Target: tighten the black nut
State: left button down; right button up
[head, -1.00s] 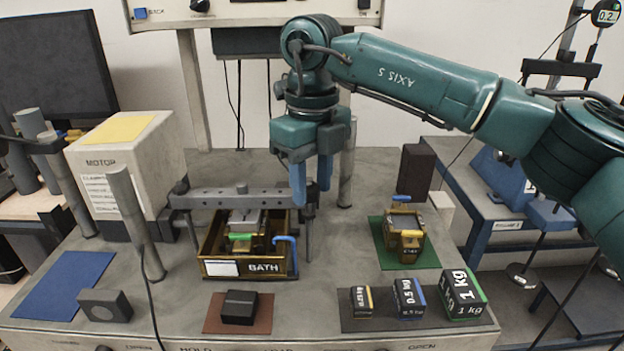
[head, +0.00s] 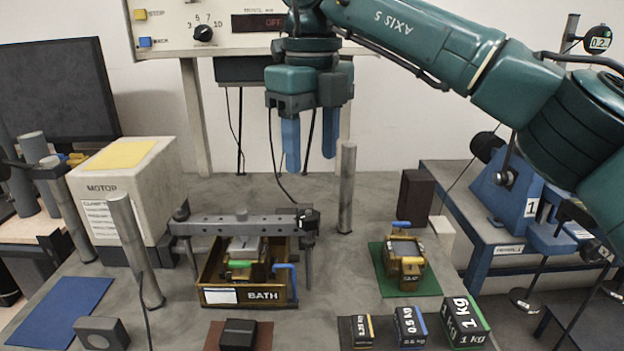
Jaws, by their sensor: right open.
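My right gripper (head: 310,163) hangs open with its two blue fingers pointing down, empty and above the workbench. A grey bar (head: 240,226) lies across the frame over the BATH tray (head: 208,275). At the bar's right end is a small dark part (head: 308,217), which may be the black nut, but it is too small to be sure. The gripper is above this part and clear of it. My left gripper is not in view.
A metal post (head: 347,190) stands right of the bar's end. Several labelled weights (head: 465,322) stand at front right. A black block (head: 238,335) sits on a red mat.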

jog(key=shift+r, duration=1.6)
